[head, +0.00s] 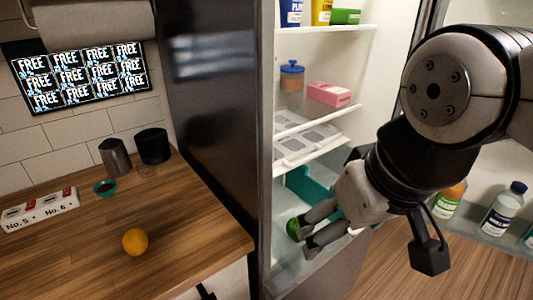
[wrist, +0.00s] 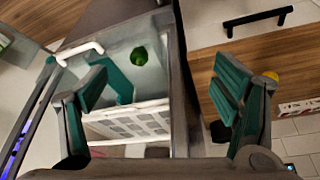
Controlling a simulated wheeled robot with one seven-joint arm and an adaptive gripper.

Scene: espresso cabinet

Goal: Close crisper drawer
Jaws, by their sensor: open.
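The crisper drawer (head: 287,262) seems to be the pale, partly see-through bin low in the open fridge. It is largely hidden by my gripper in the head view, so how far it is out is hard to tell. A green item (head: 292,228) lies in this low area and also shows in the wrist view (wrist: 138,56). A white bar (wrist: 80,50) runs at the bin's edge in the wrist view. My gripper (head: 304,232) is open and empty, with its fingertips by the green item in the head view. Its fingers (wrist: 163,72) are spread wide in the wrist view.
A dark fridge side wall (head: 212,110) stands beside the wooden counter (head: 80,235), which bears an orange (head: 135,241). Fridge shelves above hold a pink box (head: 329,94) and a blue-lidded jar (head: 291,77). Door bottles (head: 503,208) stand at the right.

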